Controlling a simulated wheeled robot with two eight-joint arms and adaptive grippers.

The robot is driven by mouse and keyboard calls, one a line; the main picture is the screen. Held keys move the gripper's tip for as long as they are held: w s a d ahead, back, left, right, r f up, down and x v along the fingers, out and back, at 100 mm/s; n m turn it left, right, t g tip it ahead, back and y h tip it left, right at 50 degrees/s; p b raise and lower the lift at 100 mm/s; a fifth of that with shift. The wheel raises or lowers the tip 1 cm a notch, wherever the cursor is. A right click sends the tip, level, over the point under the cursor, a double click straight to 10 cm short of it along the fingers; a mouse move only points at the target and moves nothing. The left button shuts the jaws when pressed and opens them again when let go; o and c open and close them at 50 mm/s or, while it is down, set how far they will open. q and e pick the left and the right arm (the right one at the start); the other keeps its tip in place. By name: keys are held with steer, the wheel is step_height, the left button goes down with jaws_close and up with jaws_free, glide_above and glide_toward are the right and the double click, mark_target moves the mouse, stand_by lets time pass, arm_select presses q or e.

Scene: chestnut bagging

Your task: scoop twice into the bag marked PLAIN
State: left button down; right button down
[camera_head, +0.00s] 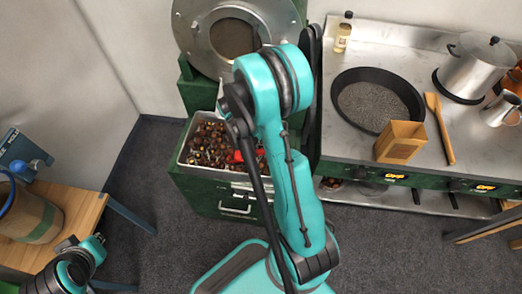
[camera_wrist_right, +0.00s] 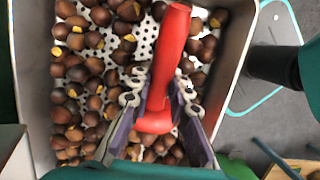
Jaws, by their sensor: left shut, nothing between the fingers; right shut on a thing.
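Chestnuts (camera_head: 212,145) fill a metal tray (camera_head: 212,172) on a green cabinet; the tray's wall also shows in the right wrist view (camera_wrist_right: 32,90). My right gripper (camera_wrist_right: 160,95) is shut on the red handle of a scoop (camera_wrist_right: 172,45) over the chestnuts. Some red (camera_head: 238,156) shows beside my right arm in the head view, where the arm hides that gripper. The scoop's bowl cannot be made out. My left gripper (camera_head: 68,243) is shut and empty at lower left.
A round black pan (camera_head: 378,100), a wooden spatula (camera_head: 440,128), a steel pot (camera_head: 474,68), a metal jug (camera_head: 500,108) and a bottle (camera_head: 343,32) stand on the stove. A round metal machine lid (camera_head: 205,35) rises behind the tray. A wooden table (camera_head: 82,222) is at left.

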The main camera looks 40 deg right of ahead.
steer(key=shift+t+y, duration=0.7)
steer(key=w+a, duration=0.1)
steer(key=w, duration=0.1)
steer(key=w+a+f, duration=0.1)
steer(key=w+a, duration=0.1)
steer(key=w+a+b, duration=0.1)
steer(key=w+a, duration=0.1)
steer(key=shift+f, duration=0.4)
steer(key=shift+w+a, duration=0.15)
steer(key=shift+a, duration=0.05)
steer(key=r, duration=0.1)
steer(key=r+t+y+p, duration=0.1)
steer(key=r+t, duration=0.1)
steer(key=shift+s+d+y, duration=0.2)
steer(key=shift+s+y, duration=0.05)
steer(key=shift+y, duration=0.15)
steer(key=shift+r+p, duration=0.35)
steer(key=shift+p, duration=0.15)
steer(key=shift+s+d+r+t+p, duration=0.1)
steer(key=shift+s+d+r+p, duration=0.1)
steer(key=shift+r+p, duration=0.25)
steer(key=shift+s+d+r+t+p, duration=0.1)
steer(key=shift+s+d+r+p, duration=0.15)
steer(key=shift+r, duration=0.45)
steer(key=shift+s+d+r+t+p, duration=0.1)
steer(key=shift+s+d+r+p, duration=0.15)
steer(key=shift+r, duration=0.3)
steer(key=shift+a, duration=0.1)
